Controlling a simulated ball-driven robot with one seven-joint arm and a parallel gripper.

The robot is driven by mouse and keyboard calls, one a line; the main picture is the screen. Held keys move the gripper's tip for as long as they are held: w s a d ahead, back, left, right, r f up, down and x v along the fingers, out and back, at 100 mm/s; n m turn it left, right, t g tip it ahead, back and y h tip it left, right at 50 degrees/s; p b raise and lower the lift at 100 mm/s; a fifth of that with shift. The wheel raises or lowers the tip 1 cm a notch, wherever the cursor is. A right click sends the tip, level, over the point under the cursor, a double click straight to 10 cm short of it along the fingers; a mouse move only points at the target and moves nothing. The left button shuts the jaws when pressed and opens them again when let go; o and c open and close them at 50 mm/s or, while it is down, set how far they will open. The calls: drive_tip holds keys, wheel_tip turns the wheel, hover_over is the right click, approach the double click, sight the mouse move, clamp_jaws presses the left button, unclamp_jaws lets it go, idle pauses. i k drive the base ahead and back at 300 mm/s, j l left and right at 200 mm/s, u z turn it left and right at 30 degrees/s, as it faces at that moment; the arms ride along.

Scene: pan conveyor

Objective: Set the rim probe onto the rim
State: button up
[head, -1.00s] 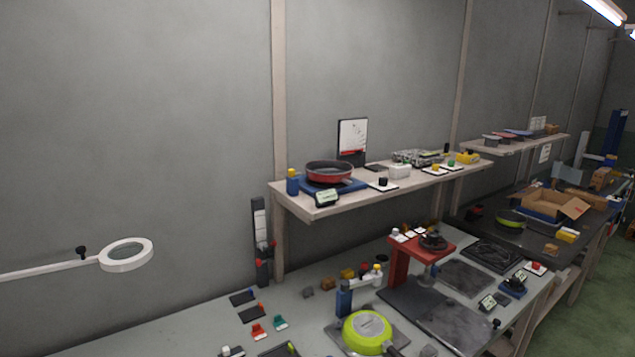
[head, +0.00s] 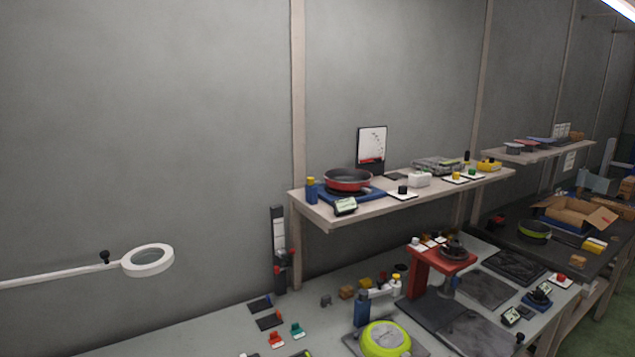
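A lime-green pan (head: 386,338) lies with its flat side up on a grey plate on the bench, at the bottom edge of the head view; its lower part is cut off. Beside it, behind and left, stands a blue post (head: 362,307) with a white arm (head: 381,292) reaching right and back. This may be the rim probe, but I cannot tell for sure. Whether anything touches the green pan's rim is too small to tell. My gripper is not in view.
A shelf (head: 325,216) above the bench holds a red pan (head: 347,180). A red stand (head: 436,262) stands right of the blue post. A ring lamp (head: 147,260) on a white arm hangs at left. Small red and green clips lie on the bench. The bench's left part is mostly clear.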

sight(311, 181)
drive_tip(key=i+l+u, duration=0.15)
drive_tip(key=i, duration=0.35)
drive_tip(key=i+l+u, duration=0.15)
drive_tip(key=i, duration=0.35)
drive_tip(key=i+l+u, duration=0.15)
drive_tip(key=i+l, duration=0.15)
drive_tip(key=i, duration=0.15)
drive_tip(key=i+l+u, duration=0.2)
drive_tip(key=i+l, duration=0.15)
drive_tip(key=i, duration=0.1)
